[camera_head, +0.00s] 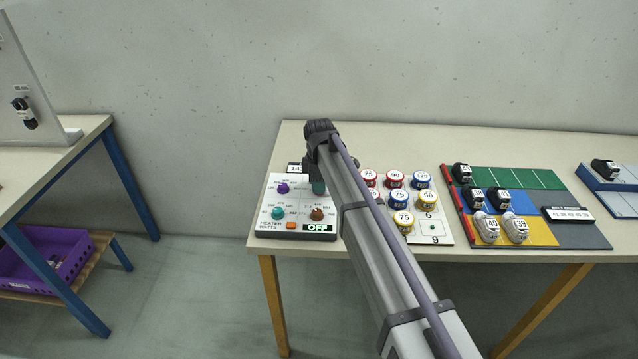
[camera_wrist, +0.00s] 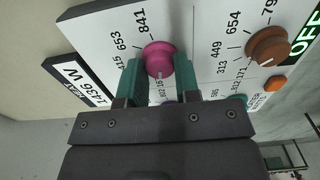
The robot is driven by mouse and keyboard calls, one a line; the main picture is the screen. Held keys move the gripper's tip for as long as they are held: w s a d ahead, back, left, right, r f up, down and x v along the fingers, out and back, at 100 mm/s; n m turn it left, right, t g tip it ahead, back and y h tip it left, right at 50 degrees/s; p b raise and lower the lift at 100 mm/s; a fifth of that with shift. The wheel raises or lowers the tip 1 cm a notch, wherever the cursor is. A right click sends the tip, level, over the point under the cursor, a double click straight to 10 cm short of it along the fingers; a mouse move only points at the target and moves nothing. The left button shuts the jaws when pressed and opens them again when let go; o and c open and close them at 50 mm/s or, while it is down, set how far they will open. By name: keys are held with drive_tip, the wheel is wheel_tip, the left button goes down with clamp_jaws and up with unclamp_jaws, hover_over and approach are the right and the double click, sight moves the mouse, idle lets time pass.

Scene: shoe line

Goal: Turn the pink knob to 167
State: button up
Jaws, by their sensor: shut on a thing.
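The pink knob (camera_wrist: 158,60) sits on a white control panel (camera_head: 262,218) in the wrist view. The two teal fingers of my gripper (camera_wrist: 159,78) are closed on it from both sides. A small pale mark on the knob points toward my gripper, near digits that are partly hidden; I cannot read its setting exactly. The labels 653 and 841 show on the far side of the knob. In the head view my gripper (camera_head: 318,187) is over the panel's upper right, and my arm hides the pink knob.
The panel also has a purple knob (camera_head: 283,188), a teal knob (camera_head: 278,213), a brown knob (camera_head: 316,214), an orange button (camera_head: 291,225) and an OFF display (camera_head: 318,228). A HEAT display (camera_wrist: 75,82) reads 1436 W. Labelled round tins (camera_head: 396,179) stand to the right.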

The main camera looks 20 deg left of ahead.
idle(0.4)
drive_tip(key=o, duration=0.9)
drive_tip(key=shift+o, duration=0.2)
wheel_tip(320, 180, up, 11)
drive_tip(key=p, duration=1.1)
drive_tip(key=shift+f, duration=0.1)
